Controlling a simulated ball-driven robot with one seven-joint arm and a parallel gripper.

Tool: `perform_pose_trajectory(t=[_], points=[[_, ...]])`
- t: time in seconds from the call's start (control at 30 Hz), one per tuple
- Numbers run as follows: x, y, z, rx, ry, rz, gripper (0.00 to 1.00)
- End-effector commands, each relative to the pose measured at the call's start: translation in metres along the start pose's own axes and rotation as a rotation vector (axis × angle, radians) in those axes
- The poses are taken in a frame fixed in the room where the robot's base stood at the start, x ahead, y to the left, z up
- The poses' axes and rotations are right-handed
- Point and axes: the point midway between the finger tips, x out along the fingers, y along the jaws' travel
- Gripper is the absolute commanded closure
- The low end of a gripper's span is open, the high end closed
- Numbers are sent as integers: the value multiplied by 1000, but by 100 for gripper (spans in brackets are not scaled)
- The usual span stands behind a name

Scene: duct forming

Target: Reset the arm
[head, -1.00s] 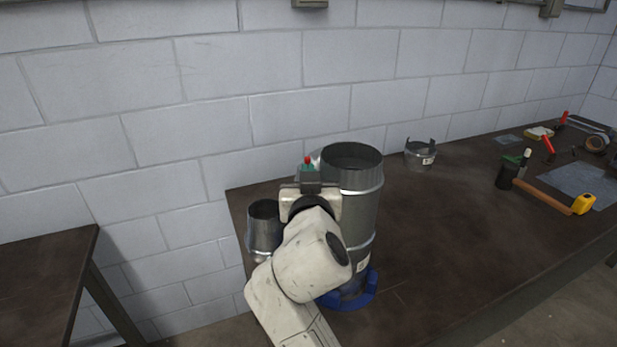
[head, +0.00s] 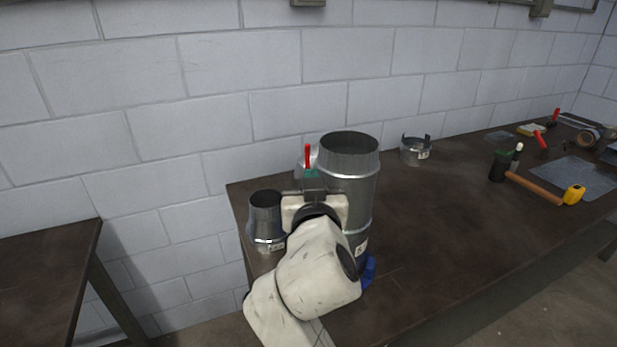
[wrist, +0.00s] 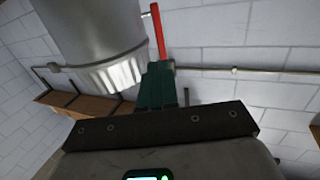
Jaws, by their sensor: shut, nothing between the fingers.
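My arm reaches up from the bottom of the head view. My gripper (head: 311,174) stands just left of the tall grey duct (head: 350,185) and in front of part of it. Its green finger part (wrist: 155,85) rises from a dark bar in the wrist view and looks shut. A thin red piece (wrist: 157,32) stands at the green part; I cannot tell whether it belongs to the gripper. No workpiece shows in the gripper. The duct also shows at upper left in the wrist view (wrist: 92,30), close to the fingers. Its blue base (head: 369,270) is mostly hidden by my arm.
A short tapered duct piece (head: 265,218) stands left of my gripper. A metal collar (head: 415,150) sits behind right on the dark table (head: 430,215). A hammer (head: 535,188), yellow tape measure (head: 573,195) and other tools lie at the right. The table's middle is clear.

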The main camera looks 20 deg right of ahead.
Motion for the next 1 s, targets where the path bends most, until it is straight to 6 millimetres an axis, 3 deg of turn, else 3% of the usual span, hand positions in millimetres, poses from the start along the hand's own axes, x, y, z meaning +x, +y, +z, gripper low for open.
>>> perform_pose_trajectory(t=[0.4,0.7,0.77,0.87,1.0], points=[[-62,-2,2,1,2,-4,100],[-70,0,3,0,-2,-2,100],[-69,5,14,-9,-33,2,100],[-68,22,51,-38,-137,14,100],[-79,61,133,-102,-379,23,100]])
